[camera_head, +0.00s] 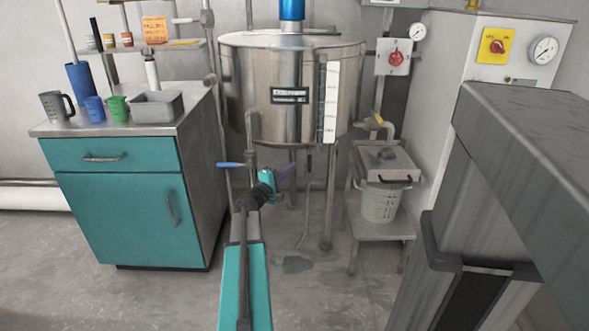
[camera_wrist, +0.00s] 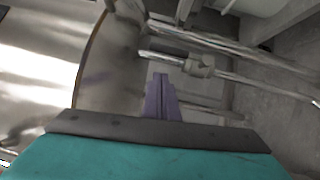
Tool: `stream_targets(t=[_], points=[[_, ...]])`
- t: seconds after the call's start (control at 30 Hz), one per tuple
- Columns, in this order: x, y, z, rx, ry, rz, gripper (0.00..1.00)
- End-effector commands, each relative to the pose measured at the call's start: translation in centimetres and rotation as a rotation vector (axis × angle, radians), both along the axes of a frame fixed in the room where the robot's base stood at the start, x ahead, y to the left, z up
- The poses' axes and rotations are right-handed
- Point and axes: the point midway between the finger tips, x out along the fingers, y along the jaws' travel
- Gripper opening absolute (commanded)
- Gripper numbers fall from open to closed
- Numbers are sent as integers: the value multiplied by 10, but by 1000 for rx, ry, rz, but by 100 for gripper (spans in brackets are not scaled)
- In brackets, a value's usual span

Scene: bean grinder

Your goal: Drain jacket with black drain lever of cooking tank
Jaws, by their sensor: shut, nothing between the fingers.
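The cooking tank (camera_head: 250,90) is a round steel vessel on legs in the middle of the head view. In the wrist view, its curved metal wall (camera_wrist: 40,60) probably fills the left side. A thin drain pipe (camera_head: 307,190) runs down below the tank to the floor. I cannot clearly make out the black drain lever; a small dark spot near the top of that pipe may be it. My gripper (camera_head: 288,170) has purple fingers, is low in front of the tank, and is shut and empty. Its fingers (camera_wrist: 161,82) point toward a pipe with a fitting (camera_wrist: 199,68).
A blue-handled lever (camera_head: 229,165) sits on a pipe left of my gripper. A teal cabinet (camera_head: 130,215) with cups stands at the left. Tank legs flank the gripper. The front floor is open.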

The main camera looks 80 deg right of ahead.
Motion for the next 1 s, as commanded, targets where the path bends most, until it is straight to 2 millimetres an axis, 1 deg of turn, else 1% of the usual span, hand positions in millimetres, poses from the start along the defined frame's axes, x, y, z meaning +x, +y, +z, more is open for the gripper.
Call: stream_targets(t=[0.03, 0.1, 0.5, 0.7, 1.0], points=[[2, 9, 2, 0, 0, 2, 0], [6, 18, 2, 0, 0, 2, 0], [25, 65, 2, 1, -1, 2, 0], [31, 76, 1, 1, -1, 3, 0], [32, 77, 0, 0, -1, 2, 0]])
